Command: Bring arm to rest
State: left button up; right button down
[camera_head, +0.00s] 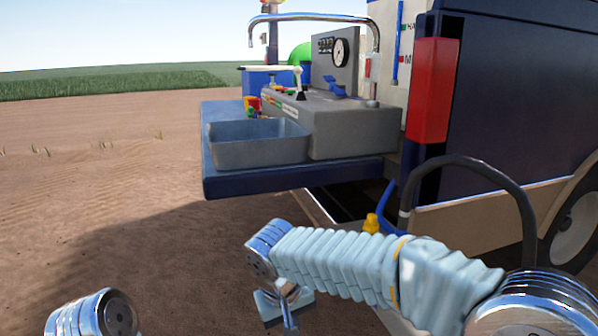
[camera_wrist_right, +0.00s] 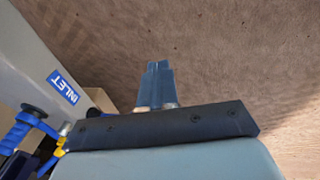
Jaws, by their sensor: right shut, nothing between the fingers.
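My right arm (camera_head: 335,262), in a pale blue ribbed sleeve, reaches left across the lower part of the head view. It is bent, with its wrist pointing down over bare ground. My right gripper (camera_wrist_right: 158,68) is shut and empty in the right wrist view, its dark fingers together against brown soil. In the head view the gripper is only partly seen at the bottom edge. A metal joint of my left arm (camera_head: 95,316) shows at the bottom left. My left gripper is out of view.
A machine with a blue shelf (camera_head: 300,181), grey tray (camera_head: 257,150) and curved metal pipe (camera_head: 312,17) stands ahead. A black hose (camera_head: 490,172) loops near my right arm. The INLET label (camera_wrist_right: 64,86) is left in the wrist view. Open soil (camera_head: 90,190) lies left.

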jog(key=s+d+f+m+g+y, duration=0.1)
jog(key=s+d+f+y, duration=0.15)
jog(key=f, duration=1.05)
jog(key=s+d+f+g+y, duration=0.1)
jog(key=d+f+g, duration=0.15)
jog(key=f, duration=1.05)
jog(key=s+d+f+m+t+y, duration=0.1)
jog(key=s+d+f+m, duration=0.1)
jog(key=s+d+f, duration=0.2)
jog(key=s+d+f+m+t+y, duration=0.1)
jog(key=s+d+f+m, duration=0.2)
jog(key=s+f, duration=0.4)
jog(key=shift+s+d+f, duration=0.4)
jog(key=shift+d+f, duration=0.1)
jog(key=shift+f, duration=0.1)
